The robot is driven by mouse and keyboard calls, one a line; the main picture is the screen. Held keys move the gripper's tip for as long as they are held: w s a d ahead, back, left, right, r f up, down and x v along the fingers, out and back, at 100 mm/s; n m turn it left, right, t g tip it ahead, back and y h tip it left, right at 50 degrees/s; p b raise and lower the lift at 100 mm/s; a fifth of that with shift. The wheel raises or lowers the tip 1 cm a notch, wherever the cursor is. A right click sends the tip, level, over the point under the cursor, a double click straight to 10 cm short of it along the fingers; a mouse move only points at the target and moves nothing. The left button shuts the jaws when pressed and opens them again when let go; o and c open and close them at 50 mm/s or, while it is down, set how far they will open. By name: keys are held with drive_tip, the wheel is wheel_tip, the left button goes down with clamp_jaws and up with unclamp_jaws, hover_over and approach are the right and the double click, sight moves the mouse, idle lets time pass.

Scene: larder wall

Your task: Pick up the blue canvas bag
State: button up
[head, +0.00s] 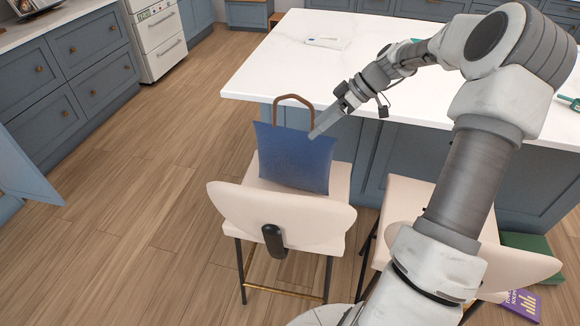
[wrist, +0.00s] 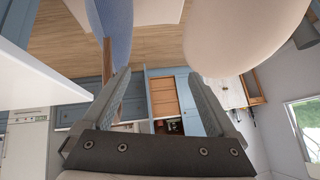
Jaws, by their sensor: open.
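The blue canvas bag (head: 295,160) stands upright on the seat of a cream chair, its brown handle (head: 293,98) looped up above it. My gripper (head: 316,131) is at the bag's upper right corner in the head view, to the right of the handle. Contact cannot be told. In the wrist view my gripper (wrist: 157,76) is open, with a wide empty gap between its fingers. There, part of the bag (wrist: 112,22) shows at the top, and the brown handle (wrist: 107,62) lies beside the left finger, outside the gap.
The cream chair (head: 270,215) has its backrest on the near side of the bag. A second cream chair (head: 405,200) stands to the right. The white-topped island (head: 270,75) is just behind the bag. A purple book (head: 522,303) lies at lower right. Wooden floor (head: 120,215) is clear at left.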

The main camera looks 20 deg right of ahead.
drive_tip(key=w+d+f+t+y, duration=0.1)
drive_tip(key=d+f+t+y, duration=0.25)
drive_tip(key=d, duration=0.75)
approach(300, 134)
drive_tip(key=shift+n+h, duration=0.4)
drive_tip(key=shift+h, duration=0.05)
drive_tip(key=w+a+f, duration=0.1)
drive_tip(key=f, duration=0.1)
drive_tip(key=w+a+f, duration=0.2)
drive_tip(key=shift+w+b, duration=0.3)
drive_tip(key=shift+b, duration=0.05)
drive_tip(key=shift+x, duration=2.7)
drive_tip(key=shift+r, duration=0.2)
clamp_jaws()
drive_tip(key=shift+w+r+t, duration=0.15)
drive_tip(key=shift+t, duration=0.1)
